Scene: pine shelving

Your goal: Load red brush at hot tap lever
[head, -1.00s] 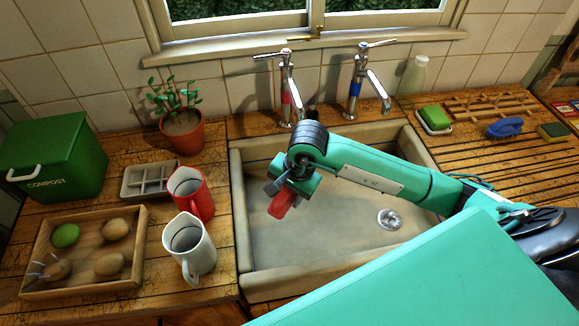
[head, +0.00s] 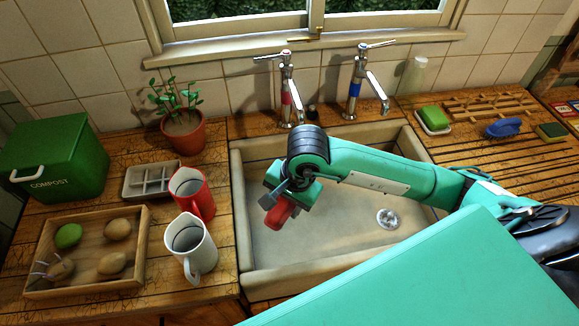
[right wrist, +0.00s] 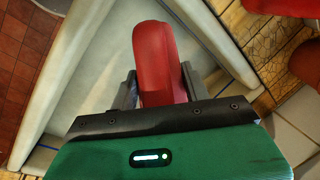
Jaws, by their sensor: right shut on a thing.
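My right gripper (head: 277,205) is over the left part of the sink, shut on the red brush (head: 281,214). In the right wrist view the brush (right wrist: 156,60) shows as a rounded red body between the two dark fingers (right wrist: 156,88). Its underside is hidden. The hot tap (head: 288,92), with a red band and a chrome lever (head: 277,55), stands behind the sink, apart from the gripper and brush. The cold tap (head: 357,85) with a blue band stands to its right. My left gripper is not in view.
The stone sink (head: 243,225) has a drain (head: 388,218). Left of it stand a red jug (head: 196,199), a white jug (head: 197,258), a potted plant (head: 184,138) and a wooden tray (head: 143,245). A blue brush (head: 503,127) and green soap (head: 433,117) lie to the right.

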